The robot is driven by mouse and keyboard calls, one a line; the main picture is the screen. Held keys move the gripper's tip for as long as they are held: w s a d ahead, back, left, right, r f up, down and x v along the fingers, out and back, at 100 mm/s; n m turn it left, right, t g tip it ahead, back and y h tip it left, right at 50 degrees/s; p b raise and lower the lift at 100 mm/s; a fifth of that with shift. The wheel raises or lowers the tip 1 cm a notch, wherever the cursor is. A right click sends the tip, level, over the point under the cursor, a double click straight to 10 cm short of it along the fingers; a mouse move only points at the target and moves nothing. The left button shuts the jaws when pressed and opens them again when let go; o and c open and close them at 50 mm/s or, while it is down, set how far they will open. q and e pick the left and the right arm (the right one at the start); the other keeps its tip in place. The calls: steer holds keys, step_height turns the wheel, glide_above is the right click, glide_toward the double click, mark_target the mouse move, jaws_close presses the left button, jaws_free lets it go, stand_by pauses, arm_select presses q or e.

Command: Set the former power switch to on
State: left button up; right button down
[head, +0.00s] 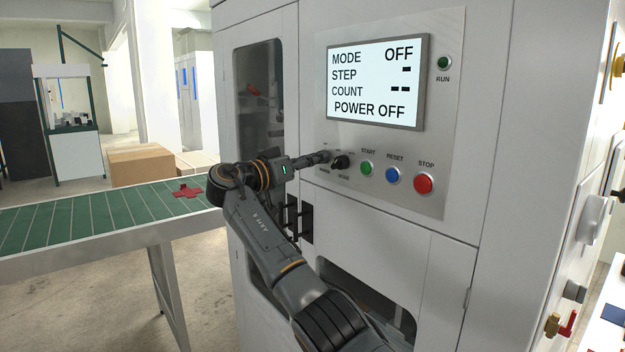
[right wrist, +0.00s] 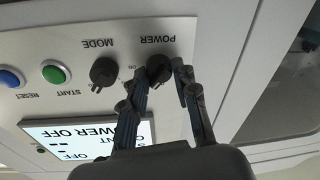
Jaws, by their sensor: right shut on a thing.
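The black power switch knob (right wrist: 158,67) sits under the POWER label on the control panel in the right wrist view. My right gripper (right wrist: 163,78) has its fingers on either side of this knob and is shut on it. In the head view my right gripper (head: 327,157) is at the panel's left edge and mostly hides the power knob. The display (head: 376,82) reads MODE OFF, with dashes for STEP and COUNT, and POWER OFF. My left gripper is not in view.
The black mode knob (head: 341,162) is close beside my right gripper. Green start (head: 367,168), blue reset (head: 392,175) and red stop (head: 424,183) buttons lie to its right. A green conveyor (head: 100,217) with a red cross-shaped piece (head: 187,191) stands at left.

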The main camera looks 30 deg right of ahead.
steer(key=shift+f+m+g+h+b, duration=0.15)
steer(key=shift+m+g+b, duration=0.3)
steer(key=shift+m, duration=2.25)
steer(key=shift+r+m+g+h+b, duration=0.15)
steer(key=shift+m+g+b, duration=0.3)
steer(key=shift+m, duration=2.25)
steer(key=shift+f, duration=0.1)
steer(key=c, duration=1)
jaws_free()
steer(key=shift+c, duration=0.2)
steer(key=shift+a, duration=0.1)
steer(key=a+f, duration=0.1)
steer(key=a, duration=1)
steer(key=shift+s+a+f, duration=0.15)
steer(key=shift+s+a, duration=0.25)
